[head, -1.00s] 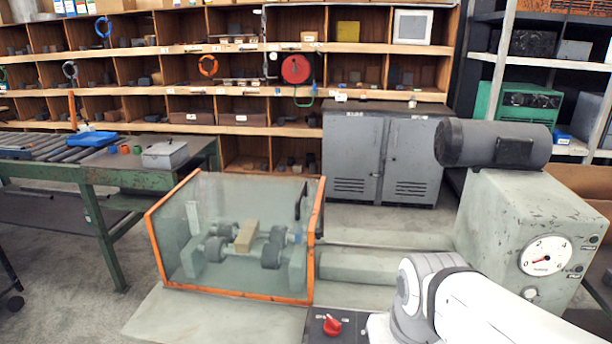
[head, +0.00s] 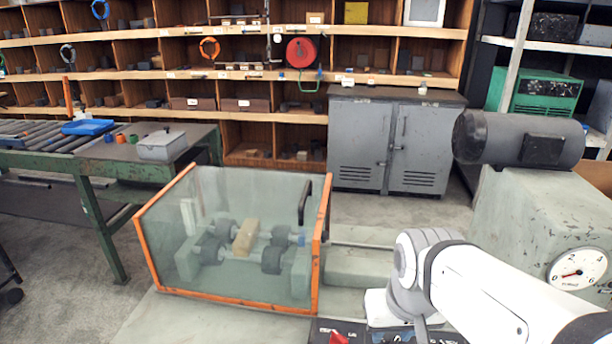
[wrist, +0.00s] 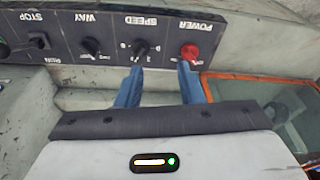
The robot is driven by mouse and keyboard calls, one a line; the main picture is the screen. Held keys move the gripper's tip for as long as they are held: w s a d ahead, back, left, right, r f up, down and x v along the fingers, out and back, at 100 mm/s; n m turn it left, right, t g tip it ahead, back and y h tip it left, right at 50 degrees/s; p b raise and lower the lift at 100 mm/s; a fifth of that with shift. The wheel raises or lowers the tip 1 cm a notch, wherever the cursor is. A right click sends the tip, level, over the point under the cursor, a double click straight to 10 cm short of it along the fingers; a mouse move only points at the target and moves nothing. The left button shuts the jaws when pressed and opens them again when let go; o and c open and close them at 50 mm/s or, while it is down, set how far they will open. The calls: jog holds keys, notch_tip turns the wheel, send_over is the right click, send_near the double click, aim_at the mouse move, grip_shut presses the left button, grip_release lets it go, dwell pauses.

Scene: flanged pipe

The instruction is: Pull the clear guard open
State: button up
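The clear guard (head: 235,235) is a see-through box with orange edges, standing closed over rollers on the machine bed. Its black handle (head: 304,202) stands upright near its right end. In the wrist view an orange-edged corner of the guard (wrist: 262,79) shows at the right. My gripper (wrist: 160,80) is open and empty, with two blue fingers apart over the control panel. The right fingertip is close to the red POWER knob (wrist: 190,52); contact cannot be told. In the head view my arm is right of the guard and my fingers are not visible.
The control panel (wrist: 62,42) carries several knobs; its labels appear upside down. A grey motor (head: 518,138) and pressure gauge (head: 578,269) stand at the right. A wooden block (head: 246,237) lies on the rollers inside the guard. A green bench (head: 105,165) is at the left.

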jog(key=w+a+r+p, duration=0.2)
jog(key=w+r+p, duration=0.2)
jog(key=w+r, duration=0.4)
jog(key=m+g+y+p, duration=0.2)
jog(key=p, duration=0.7)
send_near(307, 192)
jog(key=f, duration=0.2)
jog(key=a+f, duration=0.1)
jog(key=f, duration=0.4)
jog(key=shift+w+a+f+p, duration=0.15)
jog(key=shift+a+f+p, duration=0.15)
jog(key=shift+f+p, duration=0.1)
grip_shut()
jog(key=shift+d, duration=0.1)
